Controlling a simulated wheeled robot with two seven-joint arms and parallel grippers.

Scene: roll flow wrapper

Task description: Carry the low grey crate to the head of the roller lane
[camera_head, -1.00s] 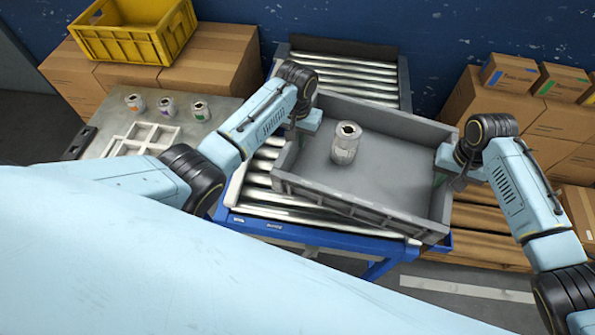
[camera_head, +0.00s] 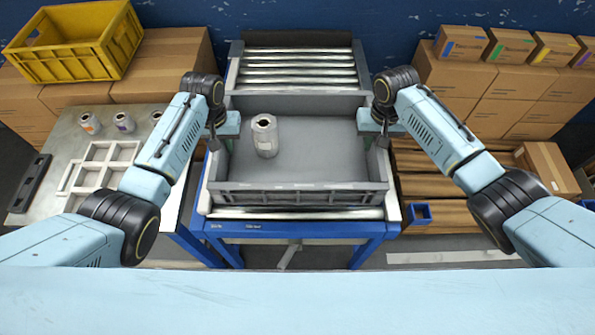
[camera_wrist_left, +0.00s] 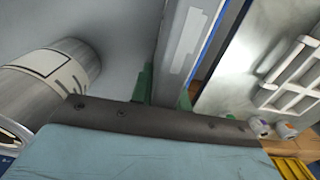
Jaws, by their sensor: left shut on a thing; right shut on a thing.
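The low grey crate (camera_head: 325,158) is at the middle of the head view, over the roller lane (camera_head: 300,213) and lined up with it; I cannot tell whether it rests on the rollers. A silvery roll (camera_head: 264,140) stands inside it, towards the left. My left gripper (camera_head: 216,143) is shut on the crate's left wall, and my right gripper (camera_head: 381,142) on its right wall. In the left wrist view the green fingertips (camera_wrist_left: 166,88) sit either side of the crate wall (camera_wrist_left: 185,50), with the roll (camera_wrist_left: 50,85) at left.
Left of the lane is a grey table (camera_head: 60,150) with a white divided tray (camera_head: 100,170) and several small rolls. A yellow crate (camera_head: 75,50) sits on cartons behind. Cartons (camera_head: 520,95) and a pallet (camera_head: 440,205) stand at right. Bare rollers (camera_head: 300,68) show beyond the crate.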

